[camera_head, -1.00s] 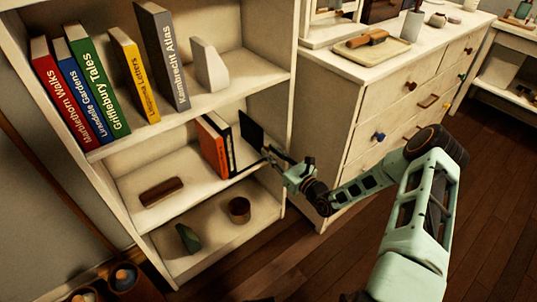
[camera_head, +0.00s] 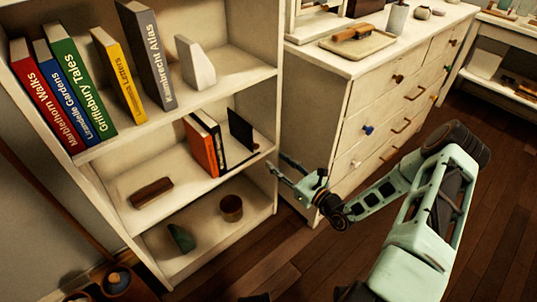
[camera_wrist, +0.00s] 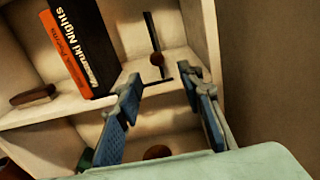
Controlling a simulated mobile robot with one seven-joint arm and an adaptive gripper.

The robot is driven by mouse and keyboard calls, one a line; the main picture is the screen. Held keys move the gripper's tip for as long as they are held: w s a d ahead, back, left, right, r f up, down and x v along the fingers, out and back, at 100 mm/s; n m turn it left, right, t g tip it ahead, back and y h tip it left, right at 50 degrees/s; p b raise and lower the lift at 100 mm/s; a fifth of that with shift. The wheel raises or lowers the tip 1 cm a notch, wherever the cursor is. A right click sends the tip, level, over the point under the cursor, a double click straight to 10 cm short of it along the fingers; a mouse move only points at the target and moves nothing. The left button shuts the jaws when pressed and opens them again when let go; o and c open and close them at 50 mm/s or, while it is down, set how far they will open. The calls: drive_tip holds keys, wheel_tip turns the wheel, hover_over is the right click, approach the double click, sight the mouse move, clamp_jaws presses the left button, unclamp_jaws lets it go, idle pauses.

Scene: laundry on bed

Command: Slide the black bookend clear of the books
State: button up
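The black bookend (camera_head: 240,129) stands upright on the middle shelf, right of the orange book (camera_head: 199,148) and the black book (camera_head: 215,140). A gap shows between it and the black book. In the wrist view the bookend (camera_wrist: 149,32) looks like a thin dark strip, apart from the black book (camera_wrist: 86,45), which stands beside the orange book (camera_wrist: 66,52). A small brown round thing is in line with the strip; I cannot tell what it is. My gripper (camera_head: 276,167) is open and empty, at the shelf unit's right front edge. Its fingers (camera_wrist: 162,88) are spread wide in the wrist view.
The shelf unit's right side panel (camera_head: 258,95) is close to my gripper. A brown block (camera_head: 151,192) lies left on the middle shelf. A brown cup (camera_head: 231,208) and a green object (camera_head: 181,238) are below. A white dresser (camera_head: 335,110) stands to the right.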

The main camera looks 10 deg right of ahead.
drive_tip(key=shift+v, duration=1.6)
drive_tip(key=shift+a, duration=0.1)
